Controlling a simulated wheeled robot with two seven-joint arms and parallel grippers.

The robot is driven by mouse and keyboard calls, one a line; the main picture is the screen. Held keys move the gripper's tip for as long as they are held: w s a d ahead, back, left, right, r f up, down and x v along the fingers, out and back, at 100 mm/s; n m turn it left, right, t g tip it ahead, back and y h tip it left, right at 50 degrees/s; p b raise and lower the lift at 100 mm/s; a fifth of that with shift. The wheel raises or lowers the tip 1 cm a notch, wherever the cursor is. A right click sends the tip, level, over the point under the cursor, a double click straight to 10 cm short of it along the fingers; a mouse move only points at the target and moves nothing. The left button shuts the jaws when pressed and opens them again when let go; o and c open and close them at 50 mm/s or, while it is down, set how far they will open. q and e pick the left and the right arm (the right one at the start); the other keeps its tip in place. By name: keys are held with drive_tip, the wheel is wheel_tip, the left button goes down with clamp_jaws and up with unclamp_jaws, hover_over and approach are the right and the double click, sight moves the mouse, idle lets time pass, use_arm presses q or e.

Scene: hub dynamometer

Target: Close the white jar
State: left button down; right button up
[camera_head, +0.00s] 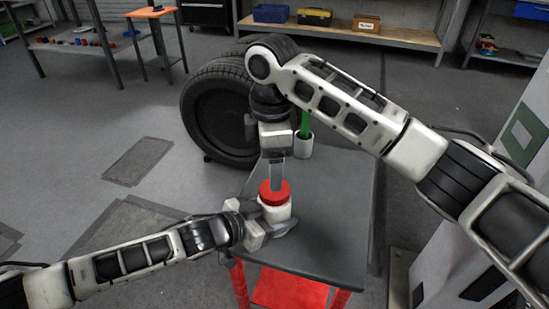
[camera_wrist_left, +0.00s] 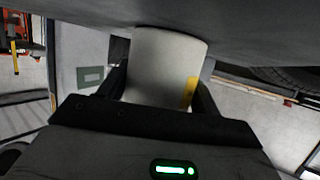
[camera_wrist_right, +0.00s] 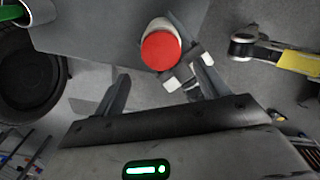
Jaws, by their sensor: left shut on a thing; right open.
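The white jar (camera_head: 277,212) stands upright on the dark grey table, with the red lid (camera_head: 274,193) on its top. I cannot tell how tightly the lid sits. My left gripper (camera_head: 268,230) is shut on the jar's body from the left front. In the left wrist view the jar (camera_wrist_left: 165,68) is between the fingers, with a yellow patch on its side; the lid is out of view. My right gripper (camera_head: 277,178) points down above the lid, its fingers open. In the right wrist view the lid (camera_wrist_right: 161,51) lies ahead of the fingers, not between them.
A white cup (camera_head: 304,146) with a green item stands at the table's back edge. Large black tyres (camera_head: 215,115) stand behind the table. The tabletop (camera_head: 335,200) right of the jar is clear. A pale cabinet (camera_head: 520,130) stands at the right.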

sight(275, 209)
drive_tip(key=r+n, duration=0.1)
drive_tip(key=n, duration=0.2)
drive_tip(key=shift+d+r+n, duration=0.2)
drive_tip(key=shift+r+n, duration=0.15)
drive_tip(key=shift+n, duration=0.05)
drive_tip(key=shift+f, duration=4.05)
drive_tip(key=c, duration=1)
drive_tip(key=m, duration=0.6)
drive_tip(key=shift+m, duration=0.3)
drive_tip(key=o, duration=1.1)
